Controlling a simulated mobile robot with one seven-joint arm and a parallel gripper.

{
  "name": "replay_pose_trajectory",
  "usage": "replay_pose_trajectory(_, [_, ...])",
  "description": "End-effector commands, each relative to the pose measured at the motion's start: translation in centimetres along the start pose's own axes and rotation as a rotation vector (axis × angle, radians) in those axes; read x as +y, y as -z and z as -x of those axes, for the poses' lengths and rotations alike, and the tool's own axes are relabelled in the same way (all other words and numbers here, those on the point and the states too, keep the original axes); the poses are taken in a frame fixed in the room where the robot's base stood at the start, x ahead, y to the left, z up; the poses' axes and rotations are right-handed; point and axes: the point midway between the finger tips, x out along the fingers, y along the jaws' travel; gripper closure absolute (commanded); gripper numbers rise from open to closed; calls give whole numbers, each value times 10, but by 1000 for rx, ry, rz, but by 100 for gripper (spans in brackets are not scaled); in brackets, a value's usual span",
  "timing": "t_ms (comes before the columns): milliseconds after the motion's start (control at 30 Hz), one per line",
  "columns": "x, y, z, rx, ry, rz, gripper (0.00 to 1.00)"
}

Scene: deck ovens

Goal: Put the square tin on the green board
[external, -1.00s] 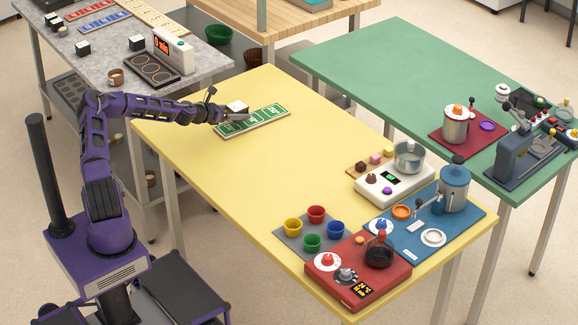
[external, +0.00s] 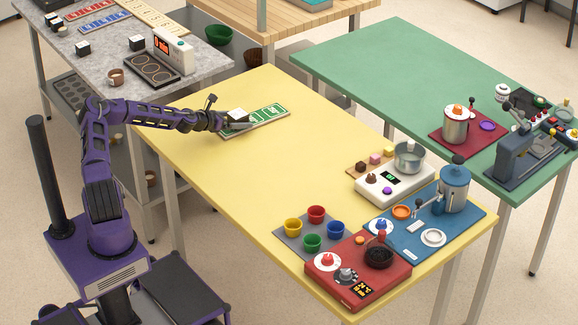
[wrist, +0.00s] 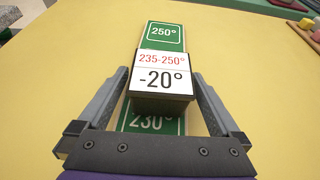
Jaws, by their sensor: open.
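The square tin (external: 237,114) is dark with a white top, and in the wrist view its top (wrist: 161,70) reads "235-250°" and "-20°". It is over the green board (external: 268,116), covering a middle panel between the panels marked 250° (wrist: 165,36) and 230°. It looks to be down on the board, though its underside is hidden. My gripper (wrist: 159,78) is open, with one finger on each side of the tin and narrow gaps showing. In the external view my gripper (external: 232,123) is low at the board's left part.
The yellow table (external: 270,175) is clear around the board. A white scale (external: 394,184), several coloured cups (external: 316,214) and a red appliance (external: 345,270) stand at its near right. A grey table (external: 110,65) with a burner unit (external: 153,68) is at the back left.

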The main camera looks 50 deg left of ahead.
Motion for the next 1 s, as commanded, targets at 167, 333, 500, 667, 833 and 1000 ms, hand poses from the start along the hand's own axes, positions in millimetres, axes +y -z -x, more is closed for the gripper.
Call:
replay_pose_trajectory(167, [2, -4, 17, 0, -1, 0, 0])
replay_pose_trajectory(333, [2, -3, 54, 0, -2, 2, 0])
replay_pose_trajectory(500, [2, -3, 90, 0, -2, 0, 0])
replay_pose_trajectory(667, [1, -3, 111, 0, -1, 0, 0])
replay_pose_trajectory(833, [0, -3, 121, 0, 0, 0, 0])
replay_pose_trajectory(1000, [0, -3, 121, 0, 0, 0, 0])
